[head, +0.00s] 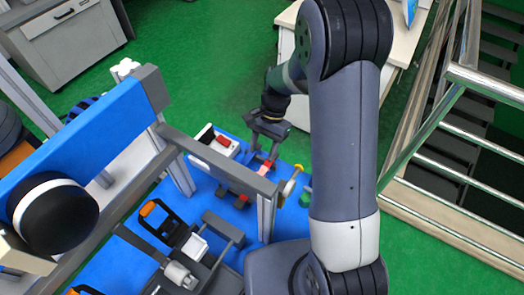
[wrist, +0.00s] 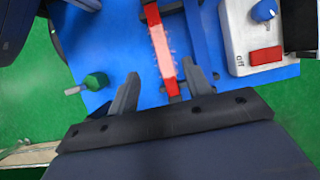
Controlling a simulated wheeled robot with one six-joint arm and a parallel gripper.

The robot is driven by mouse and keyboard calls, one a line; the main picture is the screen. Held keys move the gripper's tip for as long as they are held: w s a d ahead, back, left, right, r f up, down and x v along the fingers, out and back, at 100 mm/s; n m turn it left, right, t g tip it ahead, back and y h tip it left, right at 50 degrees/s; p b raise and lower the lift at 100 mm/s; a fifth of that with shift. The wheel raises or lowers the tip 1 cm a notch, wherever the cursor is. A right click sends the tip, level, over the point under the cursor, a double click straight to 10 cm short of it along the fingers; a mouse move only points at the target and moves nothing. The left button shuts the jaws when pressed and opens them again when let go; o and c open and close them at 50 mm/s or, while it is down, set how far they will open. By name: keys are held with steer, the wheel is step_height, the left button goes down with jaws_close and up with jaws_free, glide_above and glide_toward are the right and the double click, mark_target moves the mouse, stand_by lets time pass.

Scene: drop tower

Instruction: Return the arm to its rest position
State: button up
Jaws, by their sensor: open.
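My gripper (head: 265,150) hangs over the blue platform of the drop tower, near the middle of the head view. In the wrist view its two dark fingers (wrist: 163,80) are spread apart, with nothing gripped between them. A red bar with a pale, pinkish middle (wrist: 162,45) lies below and between the fingers in that view. My arm is stretched outward, bending down to the gripper.
A white control box (wrist: 236,38) with a blue knob and red switch sits right of the fingers. A green knob (wrist: 96,82) is at left. The grey tower frame (head: 218,158) stands close to the gripper. Metal railings (head: 480,88) line the right side.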

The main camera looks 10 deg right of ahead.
steer(key=x, duration=1)
steer(key=shift+s+f+b, duration=0.1)
steer(key=shift+s+b, duration=0.05)
steer(key=shift+b, duration=0.15)
steer(key=shift+a+p, duration=0.1)
steer(key=shift+p, duration=0.2)
steer(key=shift+r+p, duration=0.9)
steer(key=shift+r, duration=0.35)
steer(key=shift+f, duration=0.1)
